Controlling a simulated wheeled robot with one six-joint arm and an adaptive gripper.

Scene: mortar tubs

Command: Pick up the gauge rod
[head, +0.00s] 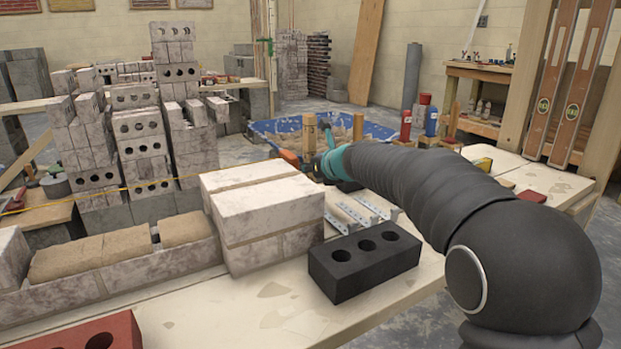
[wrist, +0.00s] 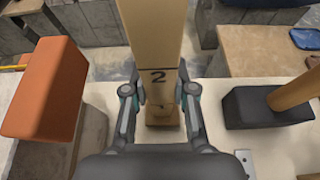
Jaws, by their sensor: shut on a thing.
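The gauge rod (wrist: 158,35) is a pale wooden bar with a black "2" on its face. It runs upright between my fingers in the wrist view. My gripper (wrist: 160,98) is shut on it, with one finger at each side. A wooden upright (head: 309,128) beside my teal gripper (head: 325,160) in the head view appears to be the same rod. My arm and gripper hide much of its lower part there. I cannot tell whether its foot touches the bench.
An orange block (wrist: 46,85) stands close left of the gripper. A dark block with a slanted wooden bar (wrist: 296,92) is at right. In the head view, a black holed brick (head: 365,262) and pale blocks (head: 262,208) sit on the bench (head: 275,310).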

